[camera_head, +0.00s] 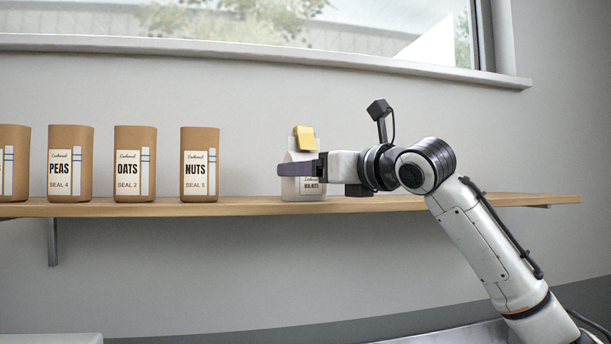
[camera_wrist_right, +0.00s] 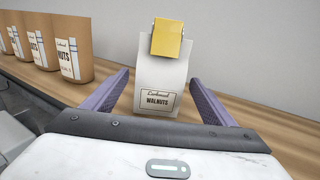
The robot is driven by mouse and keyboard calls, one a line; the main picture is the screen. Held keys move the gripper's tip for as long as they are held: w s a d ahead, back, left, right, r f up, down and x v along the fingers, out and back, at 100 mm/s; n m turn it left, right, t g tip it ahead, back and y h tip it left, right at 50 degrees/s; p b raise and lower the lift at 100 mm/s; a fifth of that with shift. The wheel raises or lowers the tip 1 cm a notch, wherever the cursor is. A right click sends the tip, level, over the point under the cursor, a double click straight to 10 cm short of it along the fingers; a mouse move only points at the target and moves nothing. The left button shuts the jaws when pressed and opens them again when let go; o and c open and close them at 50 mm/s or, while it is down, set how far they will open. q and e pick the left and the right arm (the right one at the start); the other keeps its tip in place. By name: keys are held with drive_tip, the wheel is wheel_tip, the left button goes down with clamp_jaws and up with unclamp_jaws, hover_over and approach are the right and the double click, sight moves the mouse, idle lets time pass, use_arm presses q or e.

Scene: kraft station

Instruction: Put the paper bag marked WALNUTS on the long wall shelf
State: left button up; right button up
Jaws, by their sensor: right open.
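The paper bag marked WALNUTS (camera_wrist_right: 160,75) is white with a yellow clip (camera_wrist_right: 167,38) at its top. In the head view the bag (camera_head: 290,187) stands upright on the long wooden wall shelf (camera_head: 240,206), right of the brown containers. My right gripper (camera_head: 300,169) is open at the bag, its near finger hiding part of it. In the right wrist view the purple fingers (camera_wrist_right: 160,98) are spread on both sides of the bag, with gaps visible. The shelf (camera_wrist_right: 265,130) also shows there under the bag. My left gripper is not in view.
Several brown containers stand left on the shelf, including NUTS (camera_head: 200,165), OATS (camera_head: 134,163) and PEAS (camera_head: 71,163). A window (camera_head: 300,30) is above. The shelf to the right of my gripper looks clear. A metal bracket (camera_head: 53,242) is below the shelf.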

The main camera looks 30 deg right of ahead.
drive_tip(key=s+d+b, duration=0.1)
drive_tip(key=s, duration=0.8)
drive_tip(key=shift+d, duration=0.1)
